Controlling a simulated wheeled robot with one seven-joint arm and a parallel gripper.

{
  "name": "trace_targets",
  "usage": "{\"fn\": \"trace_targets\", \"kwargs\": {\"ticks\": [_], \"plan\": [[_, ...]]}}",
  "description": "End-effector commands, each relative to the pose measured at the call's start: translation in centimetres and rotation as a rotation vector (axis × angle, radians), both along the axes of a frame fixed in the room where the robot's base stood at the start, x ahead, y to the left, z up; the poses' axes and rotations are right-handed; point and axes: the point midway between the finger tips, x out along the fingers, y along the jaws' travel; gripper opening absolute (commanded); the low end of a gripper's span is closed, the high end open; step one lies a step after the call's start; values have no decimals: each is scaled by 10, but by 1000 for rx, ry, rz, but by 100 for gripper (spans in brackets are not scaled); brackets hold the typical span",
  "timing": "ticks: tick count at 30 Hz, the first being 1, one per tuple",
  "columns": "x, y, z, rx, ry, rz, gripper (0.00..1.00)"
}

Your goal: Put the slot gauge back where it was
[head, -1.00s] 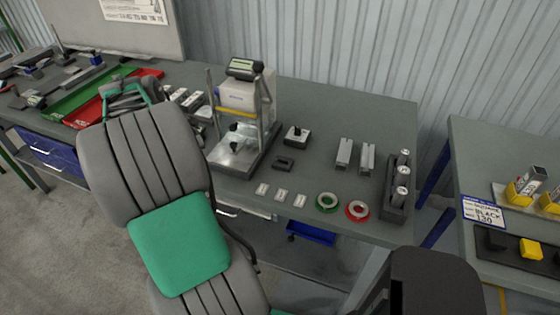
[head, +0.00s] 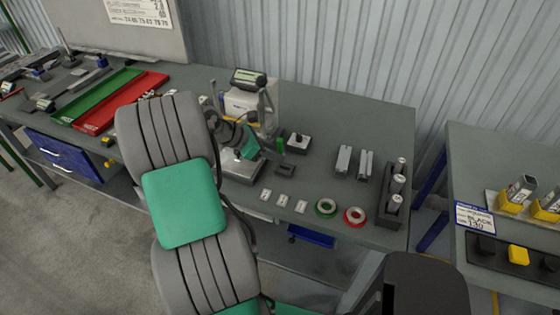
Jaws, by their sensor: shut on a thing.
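My gripper (head: 267,141) is over the middle of the long bench, in front of the bench instrument. It is partly hidden by my own wrist. It is shut on a small upright green piece (head: 279,146), which I take to be the slot gauge; its shape is too small to read. A small dark block with a recess (head: 286,170) lies on the bench just below and in front of the green piece. I cannot tell whether the green piece touches the bench.
The instrument (head: 252,101) stands close behind my gripper, with a black-knobbed block (head: 299,143) to the right. Small pale plates (head: 283,199), a green ring (head: 326,207), a red ring (head: 355,216), metal bars (head: 343,159) and a cylinder rack (head: 390,206) lie nearby. Red and green trays (head: 122,106) are left.

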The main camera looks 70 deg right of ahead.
Motion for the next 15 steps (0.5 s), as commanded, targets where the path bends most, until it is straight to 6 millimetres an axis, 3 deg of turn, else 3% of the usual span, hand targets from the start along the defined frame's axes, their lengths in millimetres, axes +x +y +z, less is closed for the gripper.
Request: {"fn": "trace_targets", "kwargs": {"ticks": [3,6,15], "plan": [[-4,-21,-28,5,4,-2,0],[-4,-34,-43,3,1,-1,0],[-5,-44,-80,4,2,1,0]]}}
